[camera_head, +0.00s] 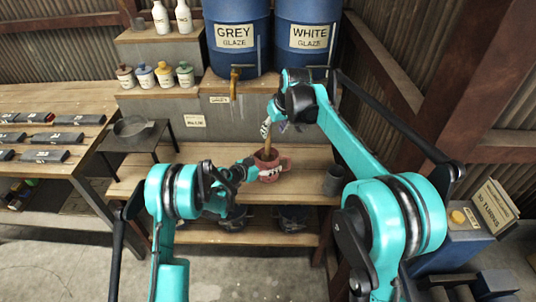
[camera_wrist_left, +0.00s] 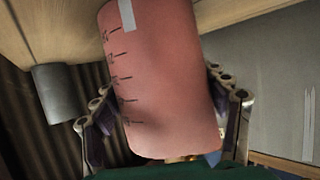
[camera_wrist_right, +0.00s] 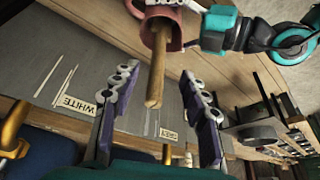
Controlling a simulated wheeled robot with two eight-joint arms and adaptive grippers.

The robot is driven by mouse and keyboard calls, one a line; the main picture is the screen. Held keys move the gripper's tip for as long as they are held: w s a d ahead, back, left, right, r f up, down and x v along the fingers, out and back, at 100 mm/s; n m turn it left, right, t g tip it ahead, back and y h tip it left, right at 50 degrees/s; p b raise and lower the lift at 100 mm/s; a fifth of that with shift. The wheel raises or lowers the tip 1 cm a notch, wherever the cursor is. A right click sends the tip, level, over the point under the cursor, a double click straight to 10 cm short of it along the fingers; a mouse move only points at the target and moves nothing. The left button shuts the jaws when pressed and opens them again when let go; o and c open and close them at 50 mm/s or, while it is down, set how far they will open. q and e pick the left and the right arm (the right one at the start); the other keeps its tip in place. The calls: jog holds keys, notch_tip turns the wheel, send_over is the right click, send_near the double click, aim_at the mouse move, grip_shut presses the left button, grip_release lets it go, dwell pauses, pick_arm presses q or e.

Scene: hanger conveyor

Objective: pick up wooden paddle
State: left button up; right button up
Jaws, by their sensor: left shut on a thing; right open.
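The wooden paddle (camera_wrist_right: 157,72) stands in a pink jug (camera_head: 271,172), its handle sticking up out of the rim; its lower end is hidden inside. My left gripper (camera_head: 247,168) is shut on the jug at the shelf; in the left wrist view the jug (camera_wrist_left: 160,75), with dark measuring marks, fills the space between the fingers. My right gripper (camera_head: 268,127) is open above the jug. In the right wrist view its fingers (camera_wrist_right: 160,80) are on either side of the paddle handle, with a visible gap on both sides.
A dark grey cup (camera_head: 333,180) stands on the wooden shelf (camera_head: 190,182) right of the jug. Blue GREY (camera_head: 236,38) and WHITE (camera_head: 308,38) glaze barrels stand behind, with a tap (camera_head: 234,82) above the jug area. A small dark table (camera_head: 135,138) is at left.

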aim_at(268, 138)
jog(key=w+f+m, duration=0.1)
jog(key=f, duration=0.1)
jog(key=w+a+f+m+h, duration=0.1)
jog(key=f, duration=0.2)
jog(key=w+a+f, duration=0.1)
jog(key=w+f, duration=0.1)
jog(key=f, duration=0.1)
jog(key=shift+w+m, duration=0.1)
jog(key=shift+m, duration=0.3)
jog(key=shift+r, duration=0.1)
grip_shut()
